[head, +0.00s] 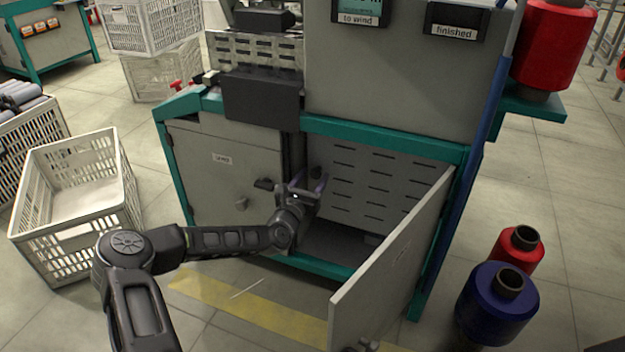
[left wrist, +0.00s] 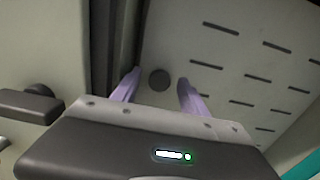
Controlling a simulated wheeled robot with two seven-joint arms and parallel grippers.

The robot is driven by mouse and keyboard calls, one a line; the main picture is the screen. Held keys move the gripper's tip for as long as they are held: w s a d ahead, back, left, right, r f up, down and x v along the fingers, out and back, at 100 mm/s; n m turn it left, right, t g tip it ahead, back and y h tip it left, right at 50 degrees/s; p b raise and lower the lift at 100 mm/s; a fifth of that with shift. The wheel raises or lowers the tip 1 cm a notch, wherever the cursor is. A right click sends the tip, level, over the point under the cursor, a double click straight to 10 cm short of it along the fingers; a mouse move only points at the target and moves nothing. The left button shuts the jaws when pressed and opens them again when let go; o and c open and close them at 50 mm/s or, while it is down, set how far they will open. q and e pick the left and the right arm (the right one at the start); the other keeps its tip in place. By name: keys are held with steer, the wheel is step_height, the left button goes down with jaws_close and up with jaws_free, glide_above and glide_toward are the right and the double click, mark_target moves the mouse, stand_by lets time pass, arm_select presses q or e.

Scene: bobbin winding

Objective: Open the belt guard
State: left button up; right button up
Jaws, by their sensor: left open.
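A slotted grey panel (head: 385,185), which looks like the belt guard, stands upright inside the open right bay of the machine's lower cabinet. In the left wrist view, the panel (left wrist: 225,60) carries a round dark knob (left wrist: 159,79) near its left edge. My left gripper (head: 308,182) is at the left side of this bay. In the left wrist view, its purple fingers (left wrist: 158,92) are open, with the knob showing between their tips. I cannot tell whether they touch it. The panel looks closed. My right gripper is not in view.
The right cabinet door (head: 392,262) stands swung out toward me. The left door (head: 225,175) is closed, its dark handle (head: 264,184) close to my left arm. A white crate (head: 125,190) lies left; red (head: 518,250) and blue (head: 497,302) spools stand right.

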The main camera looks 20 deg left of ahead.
arm_select(q)
steer(key=shift+c, duration=0.2)
jaws_close()
stand_by(1.1)
